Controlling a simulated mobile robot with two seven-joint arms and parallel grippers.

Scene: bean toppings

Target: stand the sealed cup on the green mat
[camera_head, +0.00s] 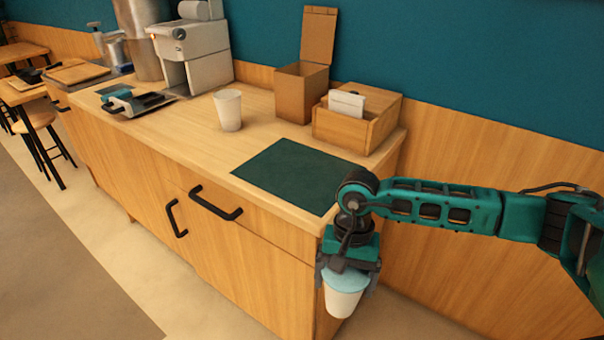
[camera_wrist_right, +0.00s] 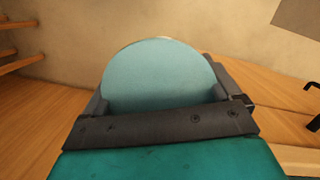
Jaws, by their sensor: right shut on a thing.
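The sealed cup (camera_head: 343,299) is white with a light blue lid. My right gripper (camera_head: 346,280) is shut on it and holds it upright in front of the counter's right end, below the counter top. In the right wrist view the round blue lid (camera_wrist_right: 160,78) shows between the fingers of the right gripper (camera_wrist_right: 160,115); the cup's body is hidden there. The green mat (camera_head: 295,174) lies flat and bare on the right part of the counter, up and to the left of the cup. My left gripper is not in view.
An open white cup (camera_head: 228,110) stands on the counter left of the mat. A tall cardboard box (camera_head: 301,92) and a wooden box with white packets (camera_head: 357,119) stand behind the mat. A white machine (camera_head: 195,52) is farther left. The counter's front edge (camera_head: 270,206) lies near the mat.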

